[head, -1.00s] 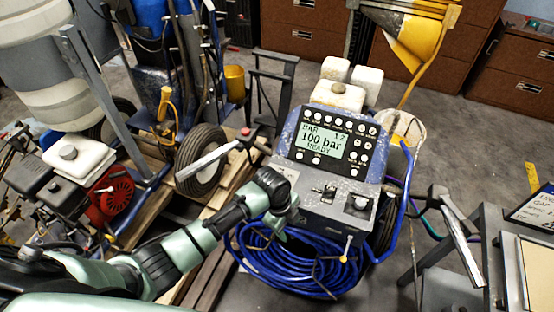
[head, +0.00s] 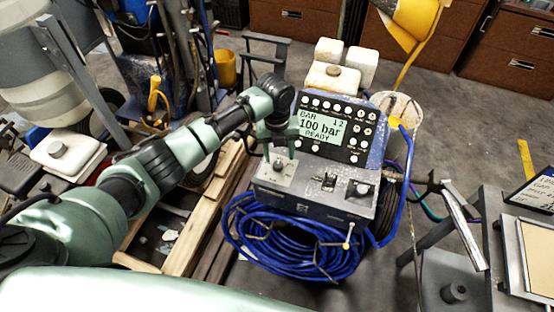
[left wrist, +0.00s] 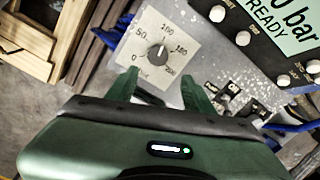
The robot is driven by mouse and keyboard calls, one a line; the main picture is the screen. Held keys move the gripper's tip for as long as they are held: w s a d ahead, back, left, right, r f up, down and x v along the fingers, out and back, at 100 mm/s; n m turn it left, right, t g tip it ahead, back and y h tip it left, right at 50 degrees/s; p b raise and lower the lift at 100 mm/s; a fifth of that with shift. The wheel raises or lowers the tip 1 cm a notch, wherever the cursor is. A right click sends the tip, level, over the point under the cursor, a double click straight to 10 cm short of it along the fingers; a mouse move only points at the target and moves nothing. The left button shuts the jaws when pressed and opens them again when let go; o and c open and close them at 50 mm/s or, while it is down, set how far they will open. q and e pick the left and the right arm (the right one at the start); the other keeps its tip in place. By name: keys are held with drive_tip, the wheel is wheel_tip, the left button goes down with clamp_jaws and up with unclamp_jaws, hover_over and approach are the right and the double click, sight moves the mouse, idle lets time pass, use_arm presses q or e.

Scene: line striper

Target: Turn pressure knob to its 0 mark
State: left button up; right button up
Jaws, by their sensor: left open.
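The pressure knob (head: 279,168) is a small dark knob on a pale dial plate at the left of the machine's sloped panel. The display (head: 320,130) reads 100 bar, READY. My left gripper (head: 279,153) is open just above the dial. In the left wrist view its fingers (left wrist: 159,78) are apart, just below the knob, with nothing between them. My right gripper is out of view.
Switches (head: 328,181) and another dark control (head: 361,189) sit right of the dial. A coiled blue hose (head: 290,240) hangs below the panel. Blue handle tubing (head: 405,180) rises at the machine's right. Wooden pallets (head: 200,220) lie at left.

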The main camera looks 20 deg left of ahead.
sight(278, 164)
use_arm(q)
drive_tip(key=shift+w+a+r+m, duration=0.3)
drive_tip(key=shift+w+a+r, duration=0.2)
drive_tip(key=shift+w+r, duration=0.05)
drive_tip(key=shift+a+f, duration=0.1)
drive_tip(key=f+p, duration=0.1)
drive_tip(key=f, duration=0.6)
drive_tip(key=shift+d+f, duration=0.15)
drive_tip(key=shift+d, duration=0.05)
clamp_jaws()
